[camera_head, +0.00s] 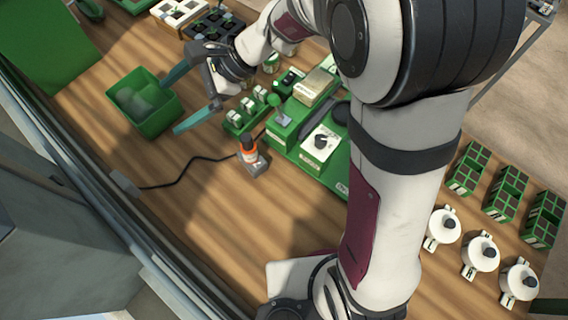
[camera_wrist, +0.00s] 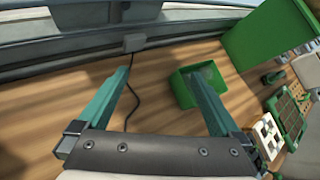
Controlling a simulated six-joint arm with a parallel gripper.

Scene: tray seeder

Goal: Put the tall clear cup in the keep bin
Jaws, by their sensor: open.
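A small open green bin (camera_head: 170,118) stands on the wooden table at the left in the head view. A clear, see-through shape (camera_head: 146,97) lies inside it; I cannot tell its full outline or whether it is the tall clear cup. The wrist view shows the same bin (camera_wrist: 180,92) with the pale clear shape (camera_wrist: 208,73) inside, partly behind the right finger. No tall clear cup shows plainly elsewhere.
A larger green container (camera_head: 45,45) stands at the upper left. A black cable (camera_head: 185,170) crosses the table. White round pots (camera_head: 481,253) stand lower right. Front-left table is clear.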

